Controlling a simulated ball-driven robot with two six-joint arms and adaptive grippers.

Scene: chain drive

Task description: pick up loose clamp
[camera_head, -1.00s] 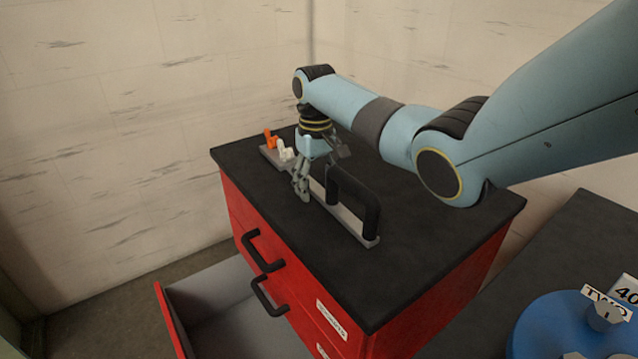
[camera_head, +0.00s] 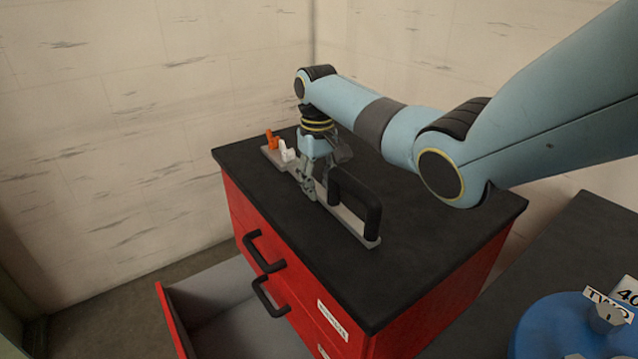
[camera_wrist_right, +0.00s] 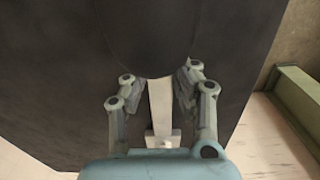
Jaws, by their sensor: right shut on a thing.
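A long pale-grey bar, which looks like the loose clamp (camera_head: 354,226), lies on the black top of a red cabinet. It has a black handle (camera_head: 371,211) at its near end and an orange piece (camera_head: 271,141) and a white piece (camera_head: 287,152) at its far end. My right gripper (camera_head: 310,192) points down at the bar's middle and is shut on it. In the right wrist view the pale bar (camera_wrist_right: 161,103) runs between the two fingers (camera_wrist_right: 160,85). The fingers hide part of the bar. My left gripper is not in view.
The red cabinet (camera_head: 424,306) has a black top (camera_head: 430,246), clear around the bar. A blue round object (camera_head: 545,335) sits on a dark surface at the lower right. A pale wall (camera_head: 120,110) stands behind.

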